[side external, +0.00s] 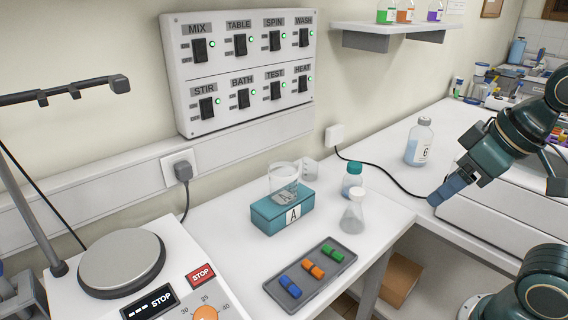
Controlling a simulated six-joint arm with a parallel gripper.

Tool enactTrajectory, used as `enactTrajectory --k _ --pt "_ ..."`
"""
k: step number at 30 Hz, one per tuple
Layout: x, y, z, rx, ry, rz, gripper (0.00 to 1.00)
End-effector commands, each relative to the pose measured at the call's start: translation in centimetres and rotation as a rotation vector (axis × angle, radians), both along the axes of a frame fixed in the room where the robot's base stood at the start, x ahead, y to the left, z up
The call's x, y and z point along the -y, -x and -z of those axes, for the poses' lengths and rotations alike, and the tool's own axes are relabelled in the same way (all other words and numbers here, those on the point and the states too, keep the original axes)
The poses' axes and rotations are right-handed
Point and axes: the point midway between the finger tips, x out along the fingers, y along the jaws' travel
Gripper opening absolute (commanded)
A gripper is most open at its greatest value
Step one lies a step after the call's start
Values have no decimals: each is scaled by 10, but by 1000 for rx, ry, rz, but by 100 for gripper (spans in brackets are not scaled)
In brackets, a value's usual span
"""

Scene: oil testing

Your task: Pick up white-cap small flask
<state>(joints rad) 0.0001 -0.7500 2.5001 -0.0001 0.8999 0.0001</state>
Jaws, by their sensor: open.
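A small conical flask (352,217) with a pale top stands upright on the white table, near its right side. A small bottle with a teal cap (352,180) stands just behind it. My gripper (438,197) is in the air to the right of the flask, pointing down and left. It is open and apart from the flask, with nothing seen between its fingers. The gap between the fingers is hard to see from this side.
A teal box marked A (267,218) carries a glass beaker (284,181) left of the flask. A grey tray (325,279) with coloured pieces lies in front. A large bottle marked G (418,146) stands behind my gripper. A hotplate (122,260) is at left.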

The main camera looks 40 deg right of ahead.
Motion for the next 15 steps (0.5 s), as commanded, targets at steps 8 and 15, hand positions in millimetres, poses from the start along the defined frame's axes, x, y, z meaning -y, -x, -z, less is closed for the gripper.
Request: enactTrajectory --k 8,15 --pt "0 0 0 0 0 0 66" --pt "0 -3 -2 -8 16 -27 66"
